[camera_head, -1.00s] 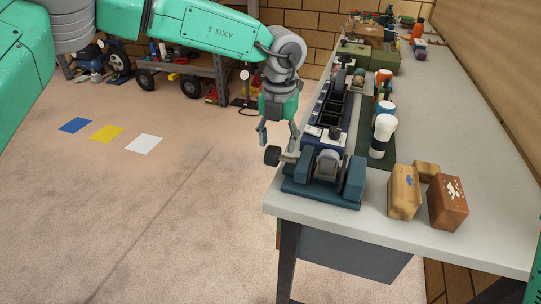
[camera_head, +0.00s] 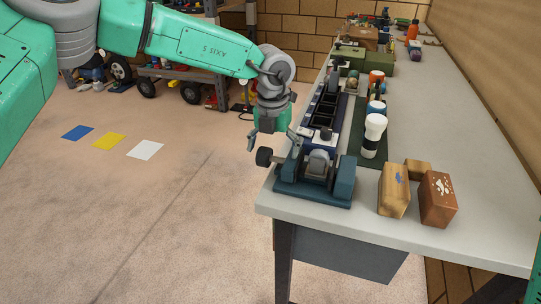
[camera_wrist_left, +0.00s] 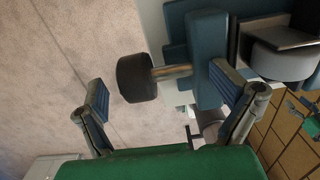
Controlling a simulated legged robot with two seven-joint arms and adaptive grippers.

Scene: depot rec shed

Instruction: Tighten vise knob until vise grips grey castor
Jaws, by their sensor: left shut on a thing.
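The vise is a blue-teal block on a base (camera_head: 312,196) at the near left corner of the bench. Its black round knob (camera_head: 264,157) sticks out left over the bench edge on a metal rod. It also shows in the left wrist view (camera_wrist_left: 134,78). The grey castor (camera_head: 318,164) sits between the two vise jaws; whether both touch it I cannot tell. My left gripper (camera_head: 274,143) points down at the knob, its fingers on either side of the knob and rod, shut on it. Exact finger contact is unclear. My right gripper is out of view.
A dark blue compartment tray (camera_head: 325,113) stands just behind the vise. A white-topped bottle (camera_head: 374,135) and several containers line the bench. Wooden blocks (camera_head: 394,190) and a brown block (camera_head: 438,198) lie right of the vise.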

